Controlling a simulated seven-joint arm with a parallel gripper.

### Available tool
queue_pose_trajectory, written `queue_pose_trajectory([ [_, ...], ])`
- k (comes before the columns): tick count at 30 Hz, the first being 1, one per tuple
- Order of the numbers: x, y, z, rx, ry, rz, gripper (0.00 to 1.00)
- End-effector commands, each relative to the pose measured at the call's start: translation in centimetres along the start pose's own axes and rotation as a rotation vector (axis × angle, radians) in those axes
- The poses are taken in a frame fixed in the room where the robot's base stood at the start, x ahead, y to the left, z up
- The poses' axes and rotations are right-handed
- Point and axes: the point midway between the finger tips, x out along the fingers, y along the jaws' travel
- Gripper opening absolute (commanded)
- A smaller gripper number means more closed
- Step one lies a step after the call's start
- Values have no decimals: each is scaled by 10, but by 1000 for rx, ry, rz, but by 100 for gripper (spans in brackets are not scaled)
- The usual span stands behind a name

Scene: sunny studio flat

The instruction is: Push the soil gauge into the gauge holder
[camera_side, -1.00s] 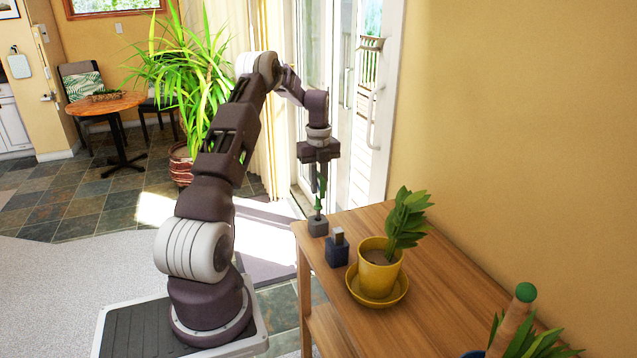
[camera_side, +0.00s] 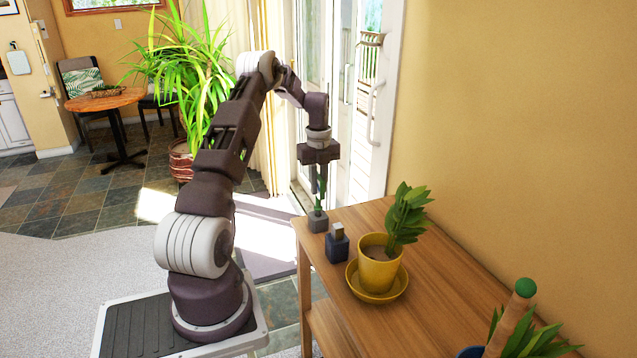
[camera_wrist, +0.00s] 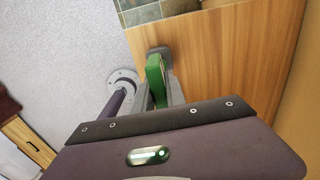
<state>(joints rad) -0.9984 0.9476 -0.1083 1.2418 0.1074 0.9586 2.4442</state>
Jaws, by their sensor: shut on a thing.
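The soil gauge is a slim green piece (camera_side: 321,188), upright between the fingers of my gripper (camera_side: 319,192). It also shows in the wrist view (camera_wrist: 154,77), with the gripper (camera_wrist: 158,94) shut on it from both sides. The gauge holder appears to be the small grey block (camera_side: 317,223) at the table's near-left corner, directly under the gauge; part of it shows in the wrist view (camera_wrist: 162,54). The gauge's lower end meets the top of the block. How deep it sits inside cannot be told.
A dark blue block with a grey top (camera_side: 338,246) stands just right of the holder. A yellow potted plant (camera_side: 379,270) on a saucer is further right. A green-tipped wooden piece (camera_side: 512,316) and leaves are at the front right. The wooden table (camera_side: 440,290) is clear between them.

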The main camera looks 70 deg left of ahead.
Motion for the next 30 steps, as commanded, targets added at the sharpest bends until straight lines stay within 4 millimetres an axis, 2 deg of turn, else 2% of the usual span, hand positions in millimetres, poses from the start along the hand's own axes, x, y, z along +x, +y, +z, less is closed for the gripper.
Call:
queue_pose_trajectory([
  [13,1,0,0,0,0,-1,0],
  [30,12,0,0,0,0,-1,0],
])
